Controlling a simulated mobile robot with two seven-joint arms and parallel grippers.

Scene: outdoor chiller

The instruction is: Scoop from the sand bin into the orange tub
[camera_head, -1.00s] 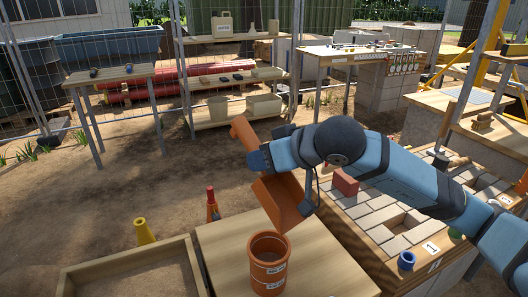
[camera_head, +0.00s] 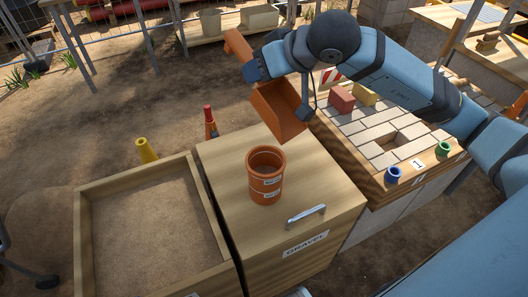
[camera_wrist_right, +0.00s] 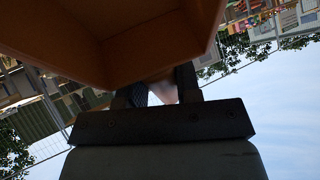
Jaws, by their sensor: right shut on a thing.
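My right gripper (camera_head: 254,70) is shut on the orange scoop (camera_head: 280,108), holding it in the air behind and slightly right of the tub. The scoop's handle points up and left, and its wide pan hangs down. In the right wrist view the scoop (camera_wrist_right: 110,40) fills the top, with my right gripper's fingers (camera_wrist_right: 160,90) below it. The orange tub (camera_head: 264,188) stands upright on the wooden gravel box, apart from the scoop. The sand bin (camera_head: 150,225) is a wooden-framed box of sand at the lower left. My left gripper is not in view.
The gravel box (camera_head: 305,240) has a metal handle on its lid and stands right beside the sand bin. A yellow cone-shaped thing (camera_head: 146,150) and a red-topped bottle (camera_head: 210,122) are behind. A brick-topped bench (camera_head: 370,130) with blue and green cups stands right.

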